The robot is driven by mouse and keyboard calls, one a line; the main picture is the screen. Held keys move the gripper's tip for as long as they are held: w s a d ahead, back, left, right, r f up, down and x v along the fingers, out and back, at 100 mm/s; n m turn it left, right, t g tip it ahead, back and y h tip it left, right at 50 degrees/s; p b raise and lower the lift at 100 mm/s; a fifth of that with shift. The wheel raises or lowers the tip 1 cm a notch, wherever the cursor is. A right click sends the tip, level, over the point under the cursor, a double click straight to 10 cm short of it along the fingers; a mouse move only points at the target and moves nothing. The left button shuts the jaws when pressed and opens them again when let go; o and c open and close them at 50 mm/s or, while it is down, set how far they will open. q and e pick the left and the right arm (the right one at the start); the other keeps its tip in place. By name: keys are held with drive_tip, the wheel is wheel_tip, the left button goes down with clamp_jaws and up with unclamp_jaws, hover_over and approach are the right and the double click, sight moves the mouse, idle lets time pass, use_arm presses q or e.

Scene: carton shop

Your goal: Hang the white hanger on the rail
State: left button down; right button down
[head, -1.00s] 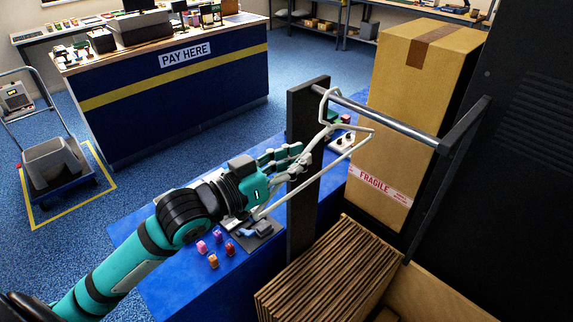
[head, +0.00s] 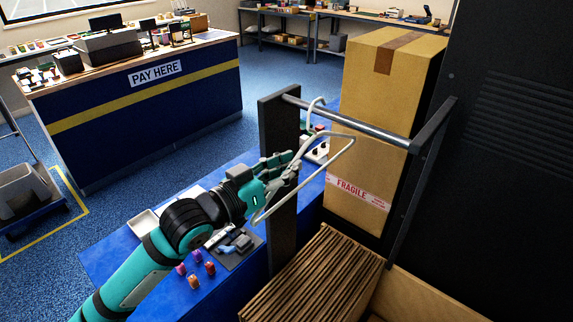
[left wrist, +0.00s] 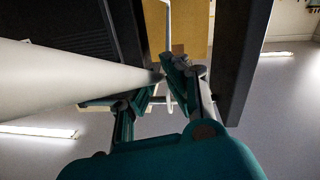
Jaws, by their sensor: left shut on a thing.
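The white hanger (head: 353,141) is held tilted in my left gripper (head: 291,168), whose fingers are closed on it. Its hook crosses the left part of the grey metal rail (head: 365,128) in the head view, near the dark upright post. I cannot tell whether the hook rests on the rail or is only in front of or above it. In the left wrist view the hanger (left wrist: 60,80) is a thick white bar reaching between the fingertips (left wrist: 168,82), with a thin white part beyond. My right gripper is not in view.
A tall carton (head: 385,95) marked FRAGILE stands behind the rail. Flat cardboard (head: 310,275) is stacked below it. A blue table (head: 150,255) with small coloured items lies under my left arm. A dark cabinet (head: 505,190) stands on the right.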

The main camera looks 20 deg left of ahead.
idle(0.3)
use_arm(q)
drive_tip(key=c, duration=1.3)
unclamp_jaws()
